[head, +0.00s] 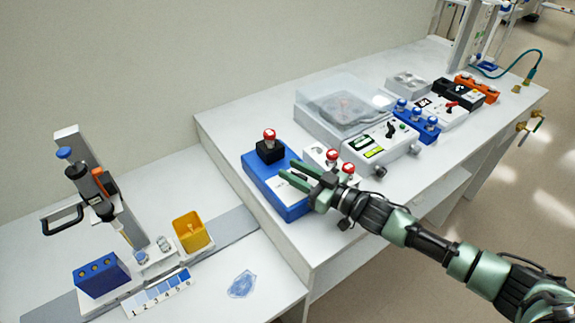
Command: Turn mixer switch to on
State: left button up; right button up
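A blue box-shaped device (262,187), which looks like the mixer, sits at the near left end of the raised white bench. A black block (270,151) holding a red-capped vial (269,136) stands on its back part. My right gripper (288,170) is over the device's white front panel, its two green fingers apart with nothing seen between them. The fingers and hand cover part of the panel, and I cannot make out a switch or its position. Whether the fingertips touch the device is unclear. My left gripper is out of view.
Right beside the hand is a white rack (317,155) with red-capped vials. Behind it are a clear-lidded box (345,104), a white control unit (381,142) and a blue rack (416,124). Pipettes and a yellow bin (192,233) occupy the lower left bench.

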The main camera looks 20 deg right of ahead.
jog(key=shift+x, duration=0.85)
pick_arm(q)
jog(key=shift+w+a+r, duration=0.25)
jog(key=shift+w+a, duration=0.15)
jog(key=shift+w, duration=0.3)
pick_arm(e)
jog(key=shift+a, duration=0.1)
grip_shut()
